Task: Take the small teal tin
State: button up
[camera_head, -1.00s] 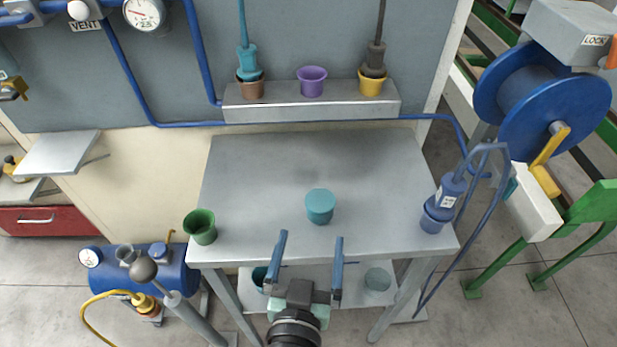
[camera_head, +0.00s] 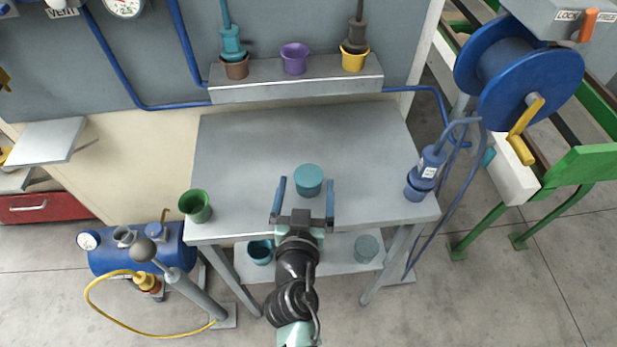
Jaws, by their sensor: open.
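The small teal tin (camera_head: 308,181) stands upright on the grey metal table (camera_head: 240,150), near the middle of its front half. Its top looks closed and flat. My gripper (camera_head: 305,184) is open and empty, with its blue fingers pointing toward the back of the table. The fingertips show on either side of the tin in the picture, the left finger apart from it and the right one close to its lower right. I cannot tell the gripper's height relative to the tin.
A green cup (camera_head: 196,206) stands at the table's front left corner. A blue tool in a blue cup (camera_head: 418,187) is at the right edge, with a hanging hose. A back ledge (camera_head: 300,87) holds several cups. A lower shelf (camera_head: 312,262) holds a teal cup and a grey-green tin.

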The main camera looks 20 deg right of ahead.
aim_at(308, 186)
jog(key=shift+x, duration=1.9)
jog(key=shift+s+d+f, duration=0.1)
jog(key=shift+f, duration=0.1)
jog(key=c, duration=1.4)
